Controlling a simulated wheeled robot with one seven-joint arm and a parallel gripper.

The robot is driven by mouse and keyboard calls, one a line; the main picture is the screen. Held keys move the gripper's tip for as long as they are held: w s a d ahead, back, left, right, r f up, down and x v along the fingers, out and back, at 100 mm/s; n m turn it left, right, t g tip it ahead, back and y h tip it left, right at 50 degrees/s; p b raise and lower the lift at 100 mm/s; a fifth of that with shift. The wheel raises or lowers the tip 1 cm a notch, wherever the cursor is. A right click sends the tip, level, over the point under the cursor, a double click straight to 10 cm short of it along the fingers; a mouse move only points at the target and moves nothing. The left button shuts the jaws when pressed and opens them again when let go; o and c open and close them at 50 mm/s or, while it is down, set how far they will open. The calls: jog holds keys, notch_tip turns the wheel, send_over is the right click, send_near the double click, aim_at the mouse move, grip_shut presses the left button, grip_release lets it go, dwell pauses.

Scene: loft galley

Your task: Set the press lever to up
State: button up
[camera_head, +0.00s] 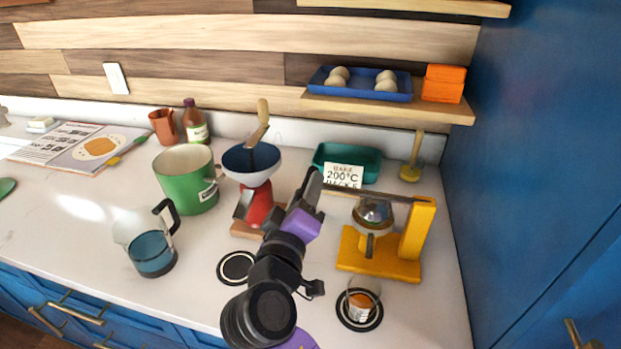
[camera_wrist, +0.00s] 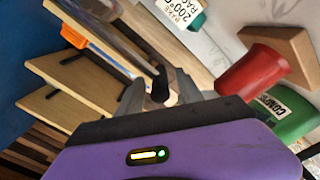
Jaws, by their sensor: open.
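The yellow press (camera_head: 411,243) stands on the counter at the right. Its grey lever (camera_head: 385,197) runs roughly level from the top of the post to the left, towards my gripper (camera_head: 314,184). The lever's far end is hidden behind my gripper in the head view. In the wrist view the grey lever (camera_wrist: 112,38) comes in from the upper left, and its pale end (camera_wrist: 161,99) lies between the open fingers of my gripper (camera_wrist: 160,88). I cannot tell whether the fingers touch it.
A red grinder (camera_head: 260,206) with a white-rimmed bowl stands left of my gripper. A teal tray (camera_head: 360,162) with a card is behind the press. A glass cup (camera_head: 361,299) sits on a dark coaster in front. A blue wall (camera_head: 545,150) closes the right side.

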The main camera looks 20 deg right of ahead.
jog(key=shift+x, duration=1.55)
jog(key=shift+c, duration=0.2)
grip_shut()
